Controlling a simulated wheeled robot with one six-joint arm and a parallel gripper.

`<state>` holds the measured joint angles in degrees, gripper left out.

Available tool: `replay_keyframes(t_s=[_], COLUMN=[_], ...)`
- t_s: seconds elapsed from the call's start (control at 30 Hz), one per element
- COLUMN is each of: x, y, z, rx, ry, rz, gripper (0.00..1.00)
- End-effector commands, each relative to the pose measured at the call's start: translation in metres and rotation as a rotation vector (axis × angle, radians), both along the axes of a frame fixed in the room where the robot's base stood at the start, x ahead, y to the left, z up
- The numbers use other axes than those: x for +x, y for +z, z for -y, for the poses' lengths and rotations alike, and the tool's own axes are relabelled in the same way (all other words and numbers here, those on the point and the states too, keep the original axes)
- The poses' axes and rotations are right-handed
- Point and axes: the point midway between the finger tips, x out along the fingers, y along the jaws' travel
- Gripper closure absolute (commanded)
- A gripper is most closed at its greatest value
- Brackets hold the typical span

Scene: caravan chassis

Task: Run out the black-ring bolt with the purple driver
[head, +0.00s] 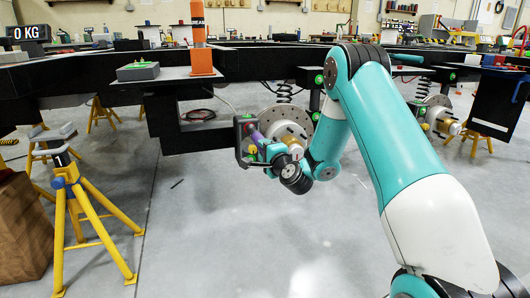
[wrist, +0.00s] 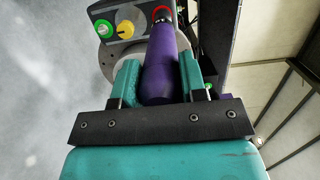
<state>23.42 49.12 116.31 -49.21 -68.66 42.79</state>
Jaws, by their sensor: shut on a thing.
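The purple driver (wrist: 163,72) stands between the two teal fingers of my gripper (wrist: 160,62) in the wrist view, pointing away from me. My gripper is shut on it. In the head view my gripper (head: 262,149) and a bit of the purple driver (head: 257,138) show at a dark bracket (head: 239,136) beside a brake disc. The driver's far end is close to a red ring (wrist: 161,12) on the bracket; I cannot tell if it touches. A green-ringed bolt (wrist: 103,28) and a yellow one (wrist: 126,28) sit left of it. I cannot make out a black ring.
The brake disc (head: 290,120) and a coil spring (head: 284,92) are right behind the work spot. The black chassis beam (head: 90,75) runs above. A yellow axle stand (head: 92,220) is at left. The grey floor in the middle is mostly clear.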

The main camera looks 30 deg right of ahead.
Motion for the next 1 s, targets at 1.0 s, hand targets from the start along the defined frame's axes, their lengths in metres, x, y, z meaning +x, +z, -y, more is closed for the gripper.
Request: replay_keyframes(t_s=[1.0], x=[-0.047], y=[0.0], z=[-0.013], rx=[0.002], ry=[-0.001], rz=[0.001], gripper=[1.0])
